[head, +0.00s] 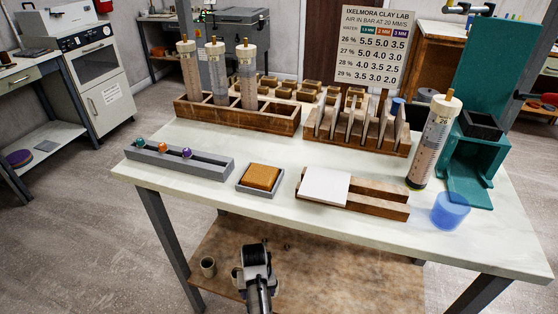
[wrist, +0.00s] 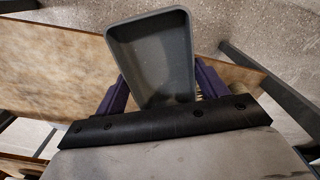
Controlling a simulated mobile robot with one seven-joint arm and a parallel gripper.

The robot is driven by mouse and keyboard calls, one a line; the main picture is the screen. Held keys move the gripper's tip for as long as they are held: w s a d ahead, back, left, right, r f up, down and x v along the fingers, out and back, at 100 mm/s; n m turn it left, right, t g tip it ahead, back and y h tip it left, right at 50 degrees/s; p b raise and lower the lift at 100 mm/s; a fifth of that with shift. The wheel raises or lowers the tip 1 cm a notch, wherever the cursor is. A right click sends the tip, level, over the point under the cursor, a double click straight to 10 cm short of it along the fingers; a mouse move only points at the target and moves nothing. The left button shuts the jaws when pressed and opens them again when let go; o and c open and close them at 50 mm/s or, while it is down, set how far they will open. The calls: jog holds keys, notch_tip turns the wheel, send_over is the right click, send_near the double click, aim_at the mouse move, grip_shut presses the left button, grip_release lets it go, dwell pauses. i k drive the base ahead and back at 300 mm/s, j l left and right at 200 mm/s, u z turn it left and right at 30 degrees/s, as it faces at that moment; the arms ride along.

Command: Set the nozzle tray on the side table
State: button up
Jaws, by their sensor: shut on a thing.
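My gripper (head: 256,262) is low in front of the workbench in the head view. In the wrist view its purple fingers (wrist: 163,88) are shut on a grey, shallow, rectangular tray (wrist: 152,52), which looks empty and fits the nozzle tray. A pale table with a drawer and a lower shelf, likely the side table (head: 22,76), stands at the left edge of the head view, far from my gripper and only partly in view.
The workbench (head: 300,160) carries a grey rack (head: 180,163) with three coloured nozzles, a sponge in a grey dish, wooden racks, a clear tube, a blue cup and a teal press. Its brown lower shelf (head: 330,270) is near my gripper. Open floor (head: 70,220) lies at left.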

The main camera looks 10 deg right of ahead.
aim_at(326, 158)
jog(key=l+u, duration=0.15)
jog(key=u, duration=0.95)
jog(key=l, duration=0.9)
